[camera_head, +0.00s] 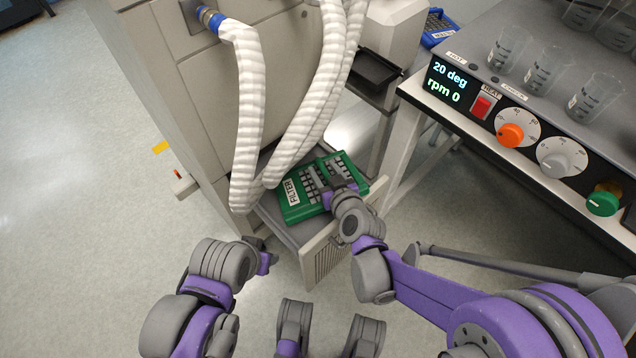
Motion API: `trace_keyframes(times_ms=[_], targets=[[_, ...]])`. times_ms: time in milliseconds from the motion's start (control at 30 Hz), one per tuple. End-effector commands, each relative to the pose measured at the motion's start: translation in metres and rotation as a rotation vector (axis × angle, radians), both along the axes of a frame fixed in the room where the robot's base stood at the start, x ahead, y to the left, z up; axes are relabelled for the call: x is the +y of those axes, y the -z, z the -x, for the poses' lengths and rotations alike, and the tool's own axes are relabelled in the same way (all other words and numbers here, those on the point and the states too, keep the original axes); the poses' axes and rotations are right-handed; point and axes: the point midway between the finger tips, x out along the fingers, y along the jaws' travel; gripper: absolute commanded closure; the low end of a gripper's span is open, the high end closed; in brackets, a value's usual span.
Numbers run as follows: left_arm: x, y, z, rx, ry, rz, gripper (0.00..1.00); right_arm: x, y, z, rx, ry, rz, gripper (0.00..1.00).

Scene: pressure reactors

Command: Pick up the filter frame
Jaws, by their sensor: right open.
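The filter frame (295,207) is a green frame with a white FILTER label and grey slats. It lies in an open, low drawer (328,252) with a slotted front panel. My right gripper (342,190) is open over the right part of the frame and hides some of it. I cannot tell whether the fingers touch the frame. My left gripper (268,260) is left of the drawer front, apart from the frame, and its fingers are too small to read.
White corrugated hoses (250,110) hang from the grey cabinet (190,80) close beside the frame. At right, a bench holds a heater panel (490,100) with knobs and beakers (545,68). A blue labelled item (437,30) stands at the back.

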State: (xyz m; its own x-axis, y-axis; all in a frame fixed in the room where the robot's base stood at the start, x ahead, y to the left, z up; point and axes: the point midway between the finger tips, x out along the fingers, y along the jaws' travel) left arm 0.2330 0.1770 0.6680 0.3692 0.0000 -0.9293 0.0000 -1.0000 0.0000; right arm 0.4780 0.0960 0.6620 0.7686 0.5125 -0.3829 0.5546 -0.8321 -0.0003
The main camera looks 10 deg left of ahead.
Motion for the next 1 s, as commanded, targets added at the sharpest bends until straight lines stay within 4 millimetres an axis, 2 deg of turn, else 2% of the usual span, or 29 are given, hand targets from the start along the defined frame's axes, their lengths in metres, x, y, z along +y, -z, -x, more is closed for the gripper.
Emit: trace_keyframes(times_ms=[167, 400, 500, 1000], targets=[[0.0, -0.0003, 0.0, 0.0, 0.0, 0.0, 0.5, -0.0001, -0.0004, 0.0002, 0.0, 0.0, 0.0, 0.43], [0.0, -0.0003, 0.0, 0.0, 0.0, 0.0, 0.5, -0.0003, -0.0004, 0.0003, 0.0, 0.0, 0.0, 0.87], [0.0, -0.0003, 0.0, 0.0, 0.0, 0.0, 0.5, -0.0004, -0.0004, 0.0003, 0.0, 0.0, 0.0, 1.0], [0.0, -0.0003, 0.0001, 0.0, 0.0, 0.0, 0.5, -0.0005, -0.0005, 0.0004, 0.0, 0.0, 0.0, 1.0]])
